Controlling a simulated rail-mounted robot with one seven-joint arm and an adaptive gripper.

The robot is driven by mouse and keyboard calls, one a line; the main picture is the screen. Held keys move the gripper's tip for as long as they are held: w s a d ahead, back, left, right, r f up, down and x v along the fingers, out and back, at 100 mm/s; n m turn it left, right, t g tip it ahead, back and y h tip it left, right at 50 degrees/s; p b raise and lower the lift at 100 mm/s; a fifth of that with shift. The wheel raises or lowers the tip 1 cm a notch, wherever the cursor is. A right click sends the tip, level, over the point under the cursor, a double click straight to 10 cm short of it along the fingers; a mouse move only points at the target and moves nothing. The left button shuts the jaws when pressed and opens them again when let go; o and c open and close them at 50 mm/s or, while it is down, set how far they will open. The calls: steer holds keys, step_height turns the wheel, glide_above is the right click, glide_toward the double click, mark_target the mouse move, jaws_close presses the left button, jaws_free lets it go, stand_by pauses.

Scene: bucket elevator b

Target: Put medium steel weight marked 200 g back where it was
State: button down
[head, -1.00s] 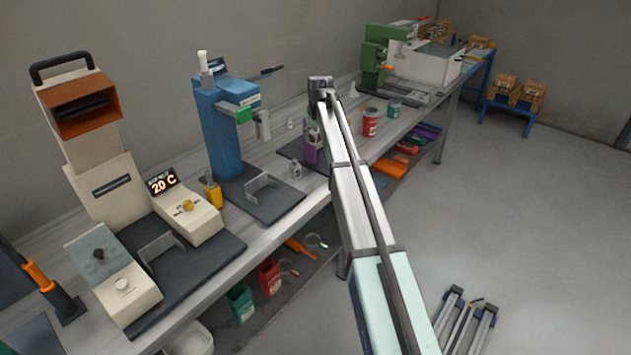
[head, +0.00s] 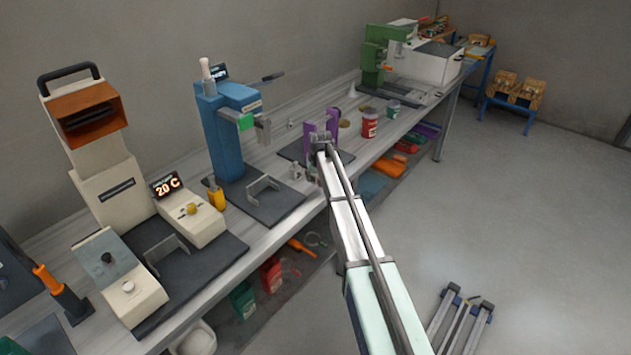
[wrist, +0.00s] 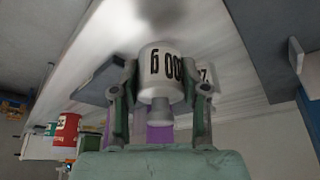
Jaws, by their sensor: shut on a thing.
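My gripper (wrist: 160,72) is shut on a steel weight (wrist: 160,62) in the wrist view, which looks upside down. The weight's marking shows "00 g"; a finger hides its first digit. Its knob points down in that picture, and a shadow falls on the bench (wrist: 225,35) beyond it. In the head view my gripper (head: 313,172) hangs at the arm's end, close in front of the purple stand (head: 309,131); the held weight cannot be made out there. Purple parts also show behind the knob in the wrist view (wrist: 160,136).
A small grey weight-like piece (head: 296,172) stands on the bench just left of my gripper. The blue press (head: 222,135) with its dark mat is further left. A red jar (head: 369,124) and a green-and-white jar (head: 393,109) stand to the right.

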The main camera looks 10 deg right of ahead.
mark_target(316, 182)
steer(key=shift+f+p, duration=0.35)
steer(key=shift+f, duration=1.2)
steer(key=shift+f, duration=0.15)
steer(key=c, duration=0.6)
jaws_free()
steer(key=b+v, duration=0.3)
steer(key=v, duration=0.9)
steer(key=shift+r, duration=0.25)
